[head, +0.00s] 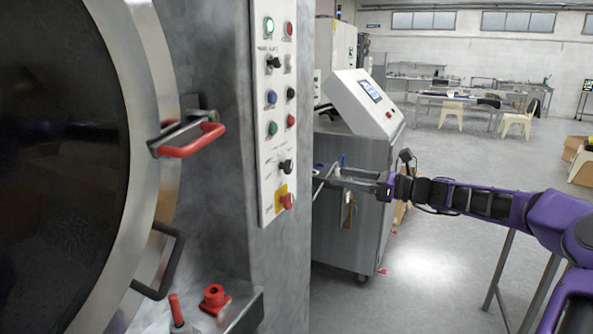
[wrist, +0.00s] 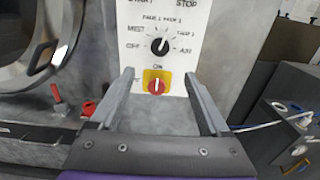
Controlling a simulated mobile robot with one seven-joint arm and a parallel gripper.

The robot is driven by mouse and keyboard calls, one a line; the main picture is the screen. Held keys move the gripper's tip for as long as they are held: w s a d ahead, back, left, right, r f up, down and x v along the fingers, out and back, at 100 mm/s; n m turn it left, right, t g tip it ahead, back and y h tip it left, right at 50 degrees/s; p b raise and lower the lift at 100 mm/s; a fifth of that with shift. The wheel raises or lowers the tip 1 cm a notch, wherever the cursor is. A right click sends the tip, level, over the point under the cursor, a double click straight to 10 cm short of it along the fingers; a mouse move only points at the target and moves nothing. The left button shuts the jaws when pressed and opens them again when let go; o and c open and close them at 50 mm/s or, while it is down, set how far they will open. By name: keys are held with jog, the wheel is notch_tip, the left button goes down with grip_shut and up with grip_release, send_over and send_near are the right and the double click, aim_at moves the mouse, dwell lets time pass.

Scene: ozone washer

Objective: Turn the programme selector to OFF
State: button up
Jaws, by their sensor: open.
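The programme selector is a black rotary knob (wrist: 160,46) on the white control panel (wrist: 197,20), with small labels around it. In the head view the knob (head: 286,167) is low on the panel, above a red knob on a yellow plate. My gripper (wrist: 159,73) is open and empty, its fingers apart below the selector, framing the red knob in the wrist view. In the head view my gripper (head: 325,180) is to the right of the panel.
The red knob (wrist: 156,87) on its yellow plate sits just below the selector. Several lamps and buttons fill the upper panel. A large round door (head: 150,90) with a red handle (head: 192,141) is at left. A grey cabinet (head: 345,230) stands behind my gripper.

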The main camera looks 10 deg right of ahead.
aim_at(290, 168)
jog(key=x, duration=1.3)
jog(key=shift+w+a, duration=0.25)
jog(key=shift+a, duration=0.1)
jog(key=shift+c, duration=0.2)
grip_shut()
